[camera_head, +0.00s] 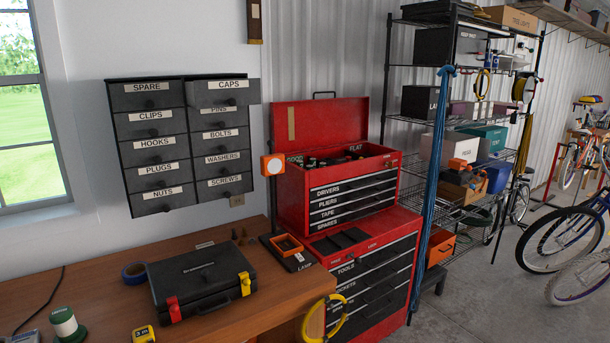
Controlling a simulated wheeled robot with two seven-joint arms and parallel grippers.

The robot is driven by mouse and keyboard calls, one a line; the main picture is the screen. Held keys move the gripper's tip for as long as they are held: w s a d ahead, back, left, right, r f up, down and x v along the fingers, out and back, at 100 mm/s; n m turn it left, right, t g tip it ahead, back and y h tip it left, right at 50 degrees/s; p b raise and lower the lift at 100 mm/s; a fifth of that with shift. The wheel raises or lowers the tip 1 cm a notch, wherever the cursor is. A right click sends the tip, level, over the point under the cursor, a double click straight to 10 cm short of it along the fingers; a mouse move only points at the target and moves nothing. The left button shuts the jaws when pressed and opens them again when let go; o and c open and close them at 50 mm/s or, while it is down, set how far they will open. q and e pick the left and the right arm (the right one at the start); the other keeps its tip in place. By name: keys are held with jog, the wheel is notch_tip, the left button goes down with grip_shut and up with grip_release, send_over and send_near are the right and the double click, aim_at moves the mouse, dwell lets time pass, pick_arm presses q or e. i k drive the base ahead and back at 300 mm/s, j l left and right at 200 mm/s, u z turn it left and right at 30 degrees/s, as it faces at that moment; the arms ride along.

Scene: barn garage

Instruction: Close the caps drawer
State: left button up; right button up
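The caps drawer (228,92) is at the top of the right column of a black wall-mounted drawer cabinet (122,138). It is pulled out toward me and overhangs the drawer below, partly covering that drawer's label. Its front has a white CAPS label and a dark round knob (231,101). The other labelled drawers, such as the spare drawer (148,96) and the bolts drawer (221,135), look shut. Neither of my grippers shows in the head view.
Below the cabinet is a wooden workbench (60,290) with a black case (200,280), blue tape (134,272) and a lamp (272,165). A red tool chest (345,190) stands to the right. Wire shelves (470,205) and bicycles (570,235) are farther right.

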aim_at(210, 93)
jog(key=i+l+u, duration=0.2)
jog(key=i+l, duration=1.6)
jog(key=i, duration=0.15)
